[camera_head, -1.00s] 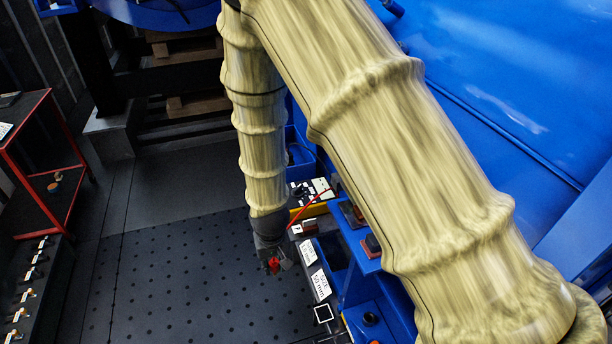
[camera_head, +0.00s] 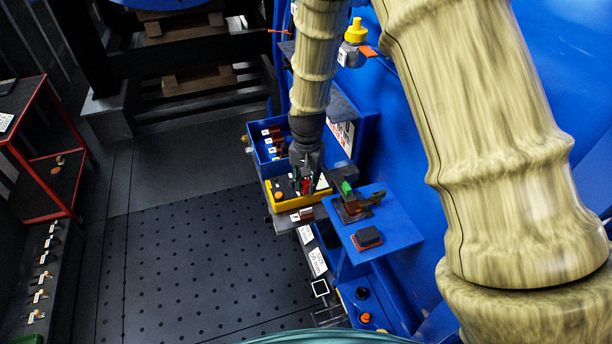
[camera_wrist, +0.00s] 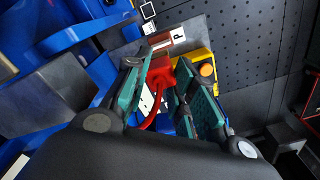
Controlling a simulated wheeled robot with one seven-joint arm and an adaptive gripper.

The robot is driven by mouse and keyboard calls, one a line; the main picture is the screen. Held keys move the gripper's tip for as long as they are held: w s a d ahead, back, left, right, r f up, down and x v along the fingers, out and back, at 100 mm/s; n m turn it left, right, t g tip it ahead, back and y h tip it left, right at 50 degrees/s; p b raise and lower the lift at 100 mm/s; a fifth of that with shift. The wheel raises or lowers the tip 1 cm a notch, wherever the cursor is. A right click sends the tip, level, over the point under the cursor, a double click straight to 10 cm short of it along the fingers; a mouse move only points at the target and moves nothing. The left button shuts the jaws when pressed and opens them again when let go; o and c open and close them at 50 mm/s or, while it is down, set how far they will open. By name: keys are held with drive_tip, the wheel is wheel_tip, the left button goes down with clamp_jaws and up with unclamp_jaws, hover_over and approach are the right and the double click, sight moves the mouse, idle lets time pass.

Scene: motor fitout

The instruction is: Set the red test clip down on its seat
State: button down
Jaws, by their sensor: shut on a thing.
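A red lead curves below the clip. In the head view only a small red bit of the clip shows between the fingers. A brown-red block with a white tag (camera_head: 303,215) sits just in front of the yellow edge. It also shows with a "P" label in the wrist view (camera_wrist: 161,43). I cannot tell which surface is the clip's seat.
The blue bin (camera_head: 252,146) holds several tagged blocks. A blue shelf (camera_head: 392,232) to the right carries a green-and-brown part (camera_head: 350,198) and a dark block (camera_head: 367,237). A red cart (camera_head: 76,214) stands at far left. The perforated dark floor (camera_head: 190,255) is clear.

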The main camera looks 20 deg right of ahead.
sight(306, 194)
drive_tip(key=shift+p, duration=0.3)
drive_tip(key=shift+f+b, duration=1.3)
drive_tip(key=shift+f, duration=1.6)
drive_tip(key=shift+a+p, duration=0.1)
drive_tip(key=shift+p, duration=0.4)
drive_tip(key=shift+f+b, duration=0.65)
drive_tip(key=shift+f, duration=0.9)
idle(0.4)
drive_tip(key=c, duration=1.1)
unclamp_jaws()
drive_tip(key=shift+r, duration=0.1)
